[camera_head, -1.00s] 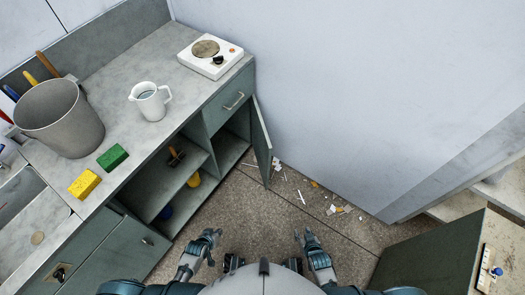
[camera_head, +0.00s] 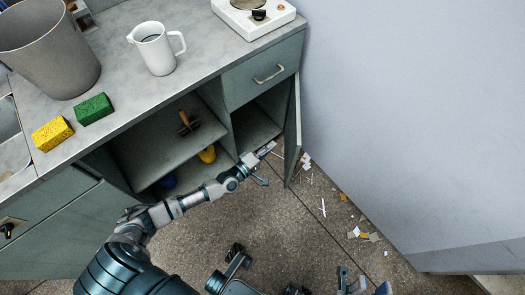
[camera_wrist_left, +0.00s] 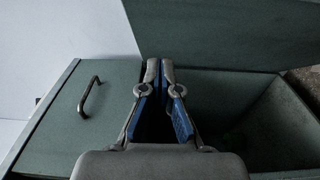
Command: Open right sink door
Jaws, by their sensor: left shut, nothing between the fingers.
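The right sink door (camera_head: 293,135) is a grey-green panel that stands open, swung out from the right end of the cabinet. Its edge points toward me. The compartment (camera_head: 255,125) behind it shows dark and open. My left gripper (camera_head: 268,149) is shut and empty, in front of that opening, just left of the door. In the left wrist view the left gripper's fingers (camera_wrist_left: 161,72) have blue pads, and the door panel (camera_wrist_left: 225,35) fills the top. I cannot tell whether they touch it. My right gripper (camera_head: 350,279) shows only partly at the bottom edge.
A drawer (camera_head: 263,77) with a handle is above the opening. The open left compartment holds a brush (camera_head: 187,122) and a yellow item (camera_head: 207,154). The counter carries a jug (camera_head: 155,48), sponges, a bucket (camera_head: 50,50) and a hot plate (camera_head: 255,15). Litter (camera_head: 360,234) lies by the wall.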

